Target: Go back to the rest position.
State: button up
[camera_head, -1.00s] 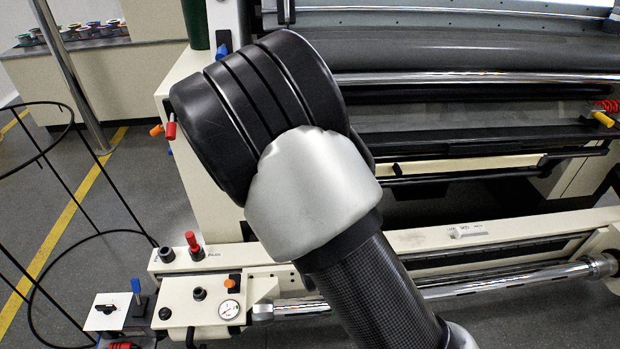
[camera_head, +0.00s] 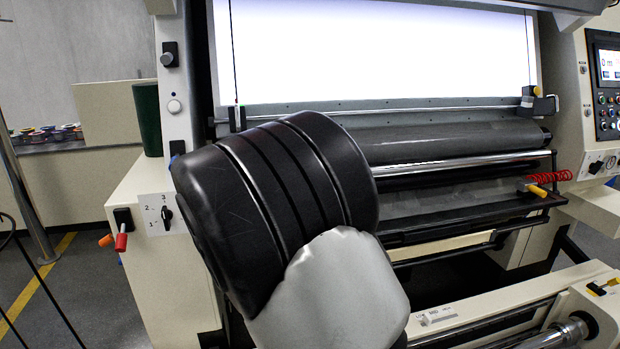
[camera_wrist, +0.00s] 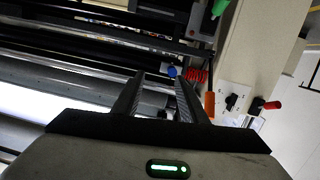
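My gripper (camera_wrist: 160,84) shows in the wrist view with its two dark fingers apart and nothing held between them. It is outside the head view, where my black and silver arm stands in front of the inspection machine. The machine has a lit white panel (camera_head: 380,50) and a dark roller (camera_head: 440,143) below it. The wrist view shows the machine tilted, with the bright panel (camera_wrist: 45,103) at left.
A three-position switch (camera_head: 164,213) and red and orange levers (camera_head: 121,242) are on the left side panel. A control panel (camera_head: 606,85) is at right. A yellow-handled part (camera_head: 537,190) sits near a red coil (camera_head: 548,176). Open floor (camera_head: 70,300) lies at left.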

jog(key=s+d+r+m+g, duration=0.3)
jog(key=s+d+r+g, duration=0.25)
jog(key=d+r, duration=0.4)
jog(key=s+d+r+g+h, duration=0.2)
jog(key=s+d, duration=0.4)
jog(key=s, duration=0.3)
jog(key=s+d+r+g+h, duration=0.2)
jog(key=s+d+g, duration=0.1)
jog(key=s+d, duration=0.55)
notch_tip(320, 180, up, 18)
jog(key=a+p, duration=0.2)
jog(key=p, duration=1.6)
jog(key=shift+s+r+y+p, duration=0.25)
jog(key=shift+s+y+p, duration=0.05)
jog(key=shift+p, duration=0.05)
jog(key=shift+t, duration=0.25)
